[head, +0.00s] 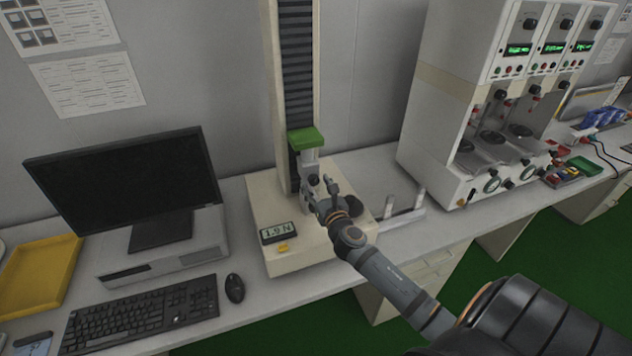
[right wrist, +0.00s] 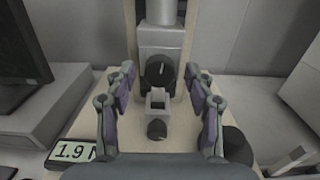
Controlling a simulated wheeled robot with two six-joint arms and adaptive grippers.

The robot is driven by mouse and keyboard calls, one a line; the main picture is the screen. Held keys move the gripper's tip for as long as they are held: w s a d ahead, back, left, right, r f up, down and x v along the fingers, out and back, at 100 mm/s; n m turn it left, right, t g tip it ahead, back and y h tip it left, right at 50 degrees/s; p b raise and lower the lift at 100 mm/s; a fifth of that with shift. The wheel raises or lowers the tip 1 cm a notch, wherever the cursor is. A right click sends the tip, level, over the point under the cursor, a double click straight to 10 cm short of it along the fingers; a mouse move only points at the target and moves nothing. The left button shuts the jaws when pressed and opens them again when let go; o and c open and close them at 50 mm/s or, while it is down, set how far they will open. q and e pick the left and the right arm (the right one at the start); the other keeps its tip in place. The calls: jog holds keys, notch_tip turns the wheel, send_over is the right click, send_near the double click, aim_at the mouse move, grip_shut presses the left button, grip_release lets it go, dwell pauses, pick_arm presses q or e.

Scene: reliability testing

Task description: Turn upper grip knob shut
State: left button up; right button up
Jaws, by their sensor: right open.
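The upper grip is a grey block (right wrist: 160,47) with a round black knob (right wrist: 159,72) on its front, marked by a pale line that looks near upright. In the head view, the upper grip (head: 310,160) hangs under a green crosshead (head: 307,138) on the tester's column. A lower grip (right wrist: 158,101) with a smaller dark knob (right wrist: 156,130) sits below it. My right gripper (right wrist: 161,86) is open, one finger to each side of the upper knob, with a gap on both sides. It partly hides the grips in the head view (head: 326,192). My left gripper is not in view.
The tester's base (head: 300,257) carries a display reading 1.9 N (head: 277,232). A monitor (head: 125,190), keyboard (head: 140,313) and mouse (head: 235,288) are left. A small pale fixture (head: 400,222) and a tall white machine (head: 445,110) stand right.

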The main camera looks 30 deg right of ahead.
jog(key=shift+w, duration=0.2)
jog(key=shift+c, duration=0.3)
grip_shut()
